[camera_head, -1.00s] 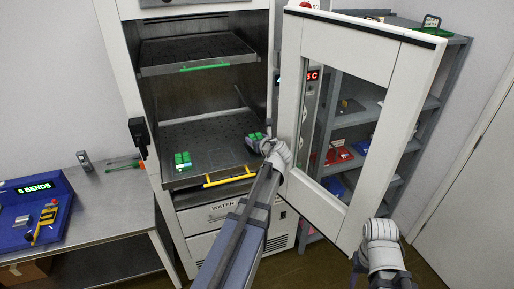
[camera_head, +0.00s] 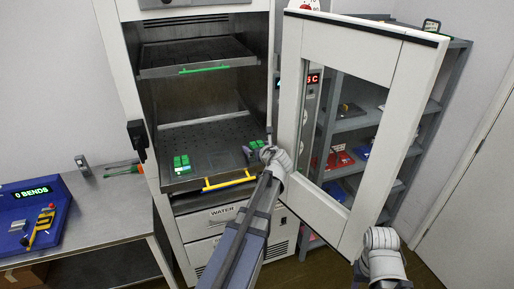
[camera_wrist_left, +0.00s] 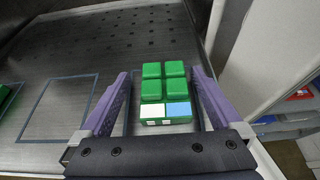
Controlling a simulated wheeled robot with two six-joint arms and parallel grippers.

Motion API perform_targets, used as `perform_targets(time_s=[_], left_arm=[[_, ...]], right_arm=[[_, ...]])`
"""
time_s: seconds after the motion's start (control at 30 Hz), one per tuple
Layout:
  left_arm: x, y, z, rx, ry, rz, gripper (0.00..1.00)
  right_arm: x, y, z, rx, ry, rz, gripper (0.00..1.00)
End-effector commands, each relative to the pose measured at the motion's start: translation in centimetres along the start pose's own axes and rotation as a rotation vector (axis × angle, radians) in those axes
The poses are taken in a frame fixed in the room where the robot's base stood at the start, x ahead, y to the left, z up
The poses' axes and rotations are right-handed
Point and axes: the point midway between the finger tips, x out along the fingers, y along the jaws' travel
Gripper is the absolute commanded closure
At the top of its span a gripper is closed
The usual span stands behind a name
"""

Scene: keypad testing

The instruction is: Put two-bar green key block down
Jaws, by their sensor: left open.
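The green key block (camera_wrist_left: 164,85) stands on the lower shelf, with green keys and a white and a blue patch on its near face. My left gripper (camera_wrist_left: 162,76) is open, one purple finger on each side of the block, with gaps visible between fingers and block. In the head view the block (camera_head: 257,143) shows partly at the shelf's right side, beside my left gripper (camera_head: 252,152). Another green key block (camera_head: 181,161) stands on the shelf's left side. My right arm shows at lower right, but its gripper is out of view.
The lower shelf (camera_head: 207,140) has a yellow handle (camera_head: 229,180); an outlined empty spot (camera_wrist_left: 60,107) lies left of the block. The open cabinet door (camera_head: 362,55) stands close right of my left arm. An upper shelf (camera_head: 190,58) hangs above.

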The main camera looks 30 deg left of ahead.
Motion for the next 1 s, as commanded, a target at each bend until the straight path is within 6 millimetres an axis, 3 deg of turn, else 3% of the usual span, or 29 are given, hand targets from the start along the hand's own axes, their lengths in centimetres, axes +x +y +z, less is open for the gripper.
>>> perform_targets(time_s=[0.17,0.7,1.0], left_arm=[[-0.2,0.0,0.5,0.0,0.0,0.0,0.01],[-10.3,0.1,0.5,0.001,0.0,-0.002,0.01],[-12.2,0.0,0.3,0.0,0.0,0.0,0.01]], right_arm=[[-0.6,0.1,0.0,0.0,0.0,0.0,0.5],[-4.4,0.4,0.3,-0.004,-0.002,0.0,0.5],[-4.9,0.5,0.3,-0.005,-0.002,0.0,0.5]])
